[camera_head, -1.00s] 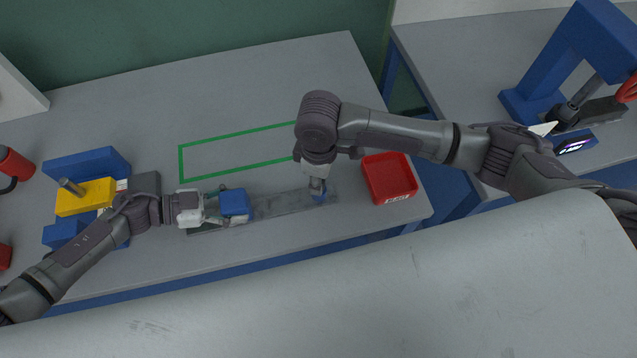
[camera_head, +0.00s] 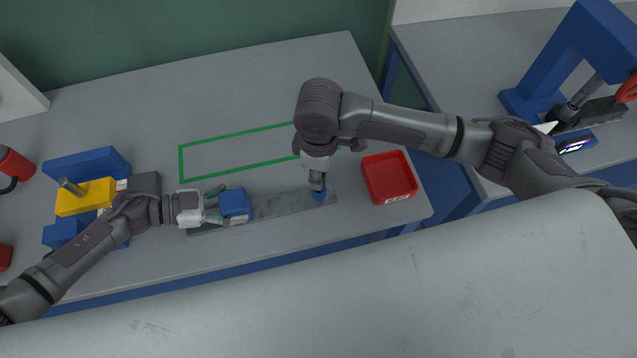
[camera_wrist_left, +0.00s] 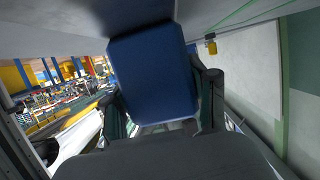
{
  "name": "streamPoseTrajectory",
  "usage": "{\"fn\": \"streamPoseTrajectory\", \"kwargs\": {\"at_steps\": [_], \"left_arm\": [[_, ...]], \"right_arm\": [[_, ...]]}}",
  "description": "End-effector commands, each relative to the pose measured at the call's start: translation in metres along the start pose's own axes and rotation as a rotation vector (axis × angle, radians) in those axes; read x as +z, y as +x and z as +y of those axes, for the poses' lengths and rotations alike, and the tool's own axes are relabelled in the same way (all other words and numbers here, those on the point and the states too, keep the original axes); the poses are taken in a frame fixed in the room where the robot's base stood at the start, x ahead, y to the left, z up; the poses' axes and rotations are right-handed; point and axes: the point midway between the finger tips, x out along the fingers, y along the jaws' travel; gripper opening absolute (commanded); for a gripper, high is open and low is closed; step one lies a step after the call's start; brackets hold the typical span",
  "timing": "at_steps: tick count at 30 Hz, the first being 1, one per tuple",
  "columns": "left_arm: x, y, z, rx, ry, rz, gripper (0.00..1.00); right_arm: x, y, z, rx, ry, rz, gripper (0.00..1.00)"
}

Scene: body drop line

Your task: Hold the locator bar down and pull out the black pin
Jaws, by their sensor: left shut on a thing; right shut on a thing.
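The locator bar (camera_head: 280,206) is a long flat grey bar lying near the table's front edge. A blue block (camera_head: 235,203) sits at its left part and fills the middle of the left wrist view (camera_wrist_left: 152,75). My left gripper (camera_head: 214,207) is shut on this block from the left.
A red tray (camera_head: 411,191) stands right of the bar. A green outlined rectangle (camera_head: 181,165) behind the bar is empty. A blue and yellow fixture (camera_head: 88,165) stands at the left. A second table (camera_head: 450,75) with a blue press lies across a gap.

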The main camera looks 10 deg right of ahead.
Motion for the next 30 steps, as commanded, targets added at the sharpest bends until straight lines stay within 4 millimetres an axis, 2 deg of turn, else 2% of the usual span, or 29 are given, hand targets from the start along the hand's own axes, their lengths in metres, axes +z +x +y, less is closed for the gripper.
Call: {"fn": "streamPoseTrajectory", "kwargs": {"at_steps": [1,30], "left_arm": [[0.008,0.001,0.005,0.006,-0.007,-0.014,0.05],[0.008,0.001,0.005,0.006,-0.007,-0.014,0.05]], "right_arm": [[0.000,-0.003,0.000,0.001,0.000,0.001,0.00],[0.000,-0.061,0.000,0.001,0.001,0.001,0.00]]}}
